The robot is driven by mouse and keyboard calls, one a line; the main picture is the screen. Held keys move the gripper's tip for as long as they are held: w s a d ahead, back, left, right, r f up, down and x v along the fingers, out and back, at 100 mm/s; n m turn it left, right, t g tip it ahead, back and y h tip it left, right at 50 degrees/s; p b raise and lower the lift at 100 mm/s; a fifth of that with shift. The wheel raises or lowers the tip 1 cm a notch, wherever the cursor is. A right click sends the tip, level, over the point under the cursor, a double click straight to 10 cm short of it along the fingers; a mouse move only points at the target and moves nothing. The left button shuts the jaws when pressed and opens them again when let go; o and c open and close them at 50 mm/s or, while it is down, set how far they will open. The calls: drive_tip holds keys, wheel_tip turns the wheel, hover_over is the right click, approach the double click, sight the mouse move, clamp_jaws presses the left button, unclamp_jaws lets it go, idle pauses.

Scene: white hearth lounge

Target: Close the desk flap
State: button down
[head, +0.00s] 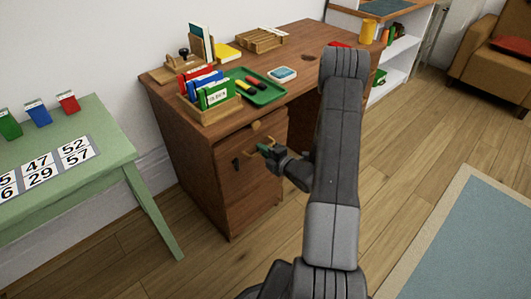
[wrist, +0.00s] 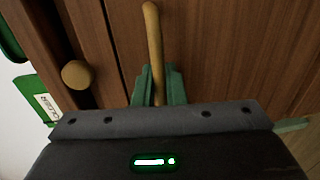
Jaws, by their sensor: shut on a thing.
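The desk flap (head: 246,180) is a brown wooden panel on the front of the desk's pedestal, below a top panel with a round knob (head: 256,125). In the wrist view the flap (wrist: 230,50) fills much of the picture, with a dark gap along its edge on the knob side. Its brass bar handle (wrist: 152,35) runs between the green fingers of my gripper (wrist: 157,88), which is shut on it. In the head view my gripper (head: 265,149) is at the pedestal front. I cannot tell exactly how far the flap stands open.
The desk top (head: 310,65) holds a green tray (head: 262,98), a wooden box (head: 212,108) with colored packs, and other items. A green table (head: 100,150) with number cards stands at the left. The wooden floor (head: 400,170) to the right of my arm is clear, with a blue rug (head: 470,240).

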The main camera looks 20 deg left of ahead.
drive_tip(key=shift+w+a+r, duration=0.15)
drive_tip(key=shift+w+a, duration=0.05)
drive_tip(key=shift+a, duration=0.3)
drive_tip(key=c, duration=1.7)
unclamp_jaws()
drive_tip(key=p+v, duration=0.1)
drive_tip(key=v, duration=1.2)
drive_tip(key=shift+s+d+r, duration=0.1)
drive_tip(key=shift+s+d, duration=0.1)
drive_tip(key=shift+d, duration=0.1)
drive_tip(key=shift+a, duration=0.1)
drive_tip(key=shift+f+b+x, duration=0.15)
drive_tip(key=shift+b+x, duration=0.05)
drive_tip(key=shift+x, duration=1.7)
drive_tip(key=shift+f+b+x, duration=0.15)
drive_tip(key=shift+b+x, duration=0.05)
drive_tip(key=shift+x, duration=1.7)
drive_tip(key=shift+f+b+x, duration=0.2)
drive_tip(key=shift+x, duration=1.75)
drive_tip(key=shift+w, duration=0.1)
